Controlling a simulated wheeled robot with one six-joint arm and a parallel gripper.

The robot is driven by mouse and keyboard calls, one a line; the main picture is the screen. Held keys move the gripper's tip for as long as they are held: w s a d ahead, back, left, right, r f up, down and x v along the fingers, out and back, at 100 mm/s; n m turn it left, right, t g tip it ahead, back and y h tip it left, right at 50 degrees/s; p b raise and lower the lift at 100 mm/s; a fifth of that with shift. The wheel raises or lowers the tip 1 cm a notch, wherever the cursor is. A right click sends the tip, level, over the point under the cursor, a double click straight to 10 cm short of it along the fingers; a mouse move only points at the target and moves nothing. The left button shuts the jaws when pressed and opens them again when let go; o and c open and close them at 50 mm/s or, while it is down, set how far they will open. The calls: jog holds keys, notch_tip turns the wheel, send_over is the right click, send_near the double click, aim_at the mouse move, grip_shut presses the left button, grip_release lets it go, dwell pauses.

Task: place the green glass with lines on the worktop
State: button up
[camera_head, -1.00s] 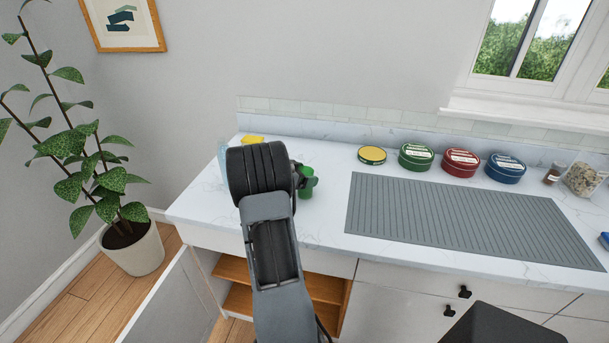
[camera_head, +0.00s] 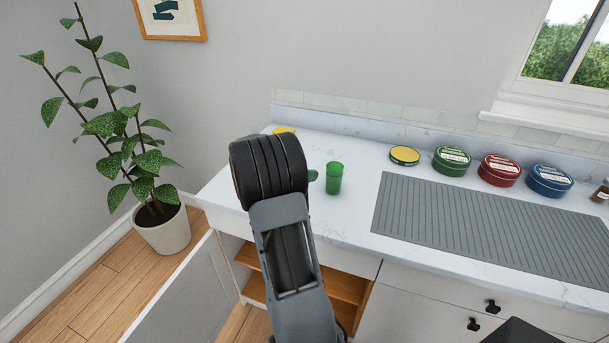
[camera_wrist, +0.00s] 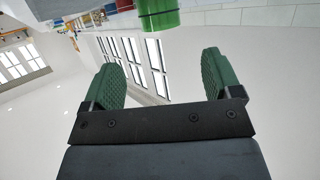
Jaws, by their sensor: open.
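The green glass (camera_head: 334,178) stands upright on the white marble-look worktop (camera_head: 352,218), left of the grey ribbed mat. In the wrist view the green glass (camera_wrist: 158,14) shows at the top edge, beyond the fingertips and apart from them. Its lines are too small to make out in the head view. My gripper (camera_wrist: 163,75) is open, with two green pads and nothing between them. In the head view my arm hides most of the gripper; a small green part of it (camera_head: 312,175) shows just left of the glass.
A grey ribbed mat (camera_head: 480,228) covers the worktop's middle. Green (camera_head: 451,160), red (camera_head: 499,170) and blue (camera_head: 549,181) tins and a yellow-lidded tin (camera_head: 404,156) stand behind it. A yellow item (camera_head: 284,130) is at the back left. An open cupboard (camera_head: 345,285) is below.

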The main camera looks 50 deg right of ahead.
jog(key=w+a+r+n+t+h, duration=0.2)
jog(key=w+a+r+n+t, duration=0.45)
jog(key=w+t, duration=0.45)
jog(key=w+a+r+n+t+y, duration=0.2)
jog(key=a+n+t+y, duration=0.15)
jog(key=a, duration=0.35)
jog(key=w+a+r+n+t+y, duration=0.2)
jog(key=a+n+t+y, duration=0.15)
jog(key=a, duration=0.25)
jog(key=s+a+f+n+g+y, duration=0.15)
jog(key=s+a+n+y, duration=0.25)
jog(key=a, duration=0.5)
jog(key=s+a+f+n+y, duration=0.2)
jog(key=s+a+n+y, duration=0.15)
jog(key=a, duration=0.45)
jog(key=s+a+f+n+g, duration=0.1)
jog(key=s+f+g, duration=0.1)
jog(key=s, duration=0.5)
jog(key=s+a+f+n+g, duration=0.1)
jog(key=s+f+g, duration=0.2)
jog(key=s, duration=0.4)
jog(key=shift+s+g, duration=0.2)
jog(key=shift+g, duration=0.35)
jog(key=shift+a, duration=0.1)
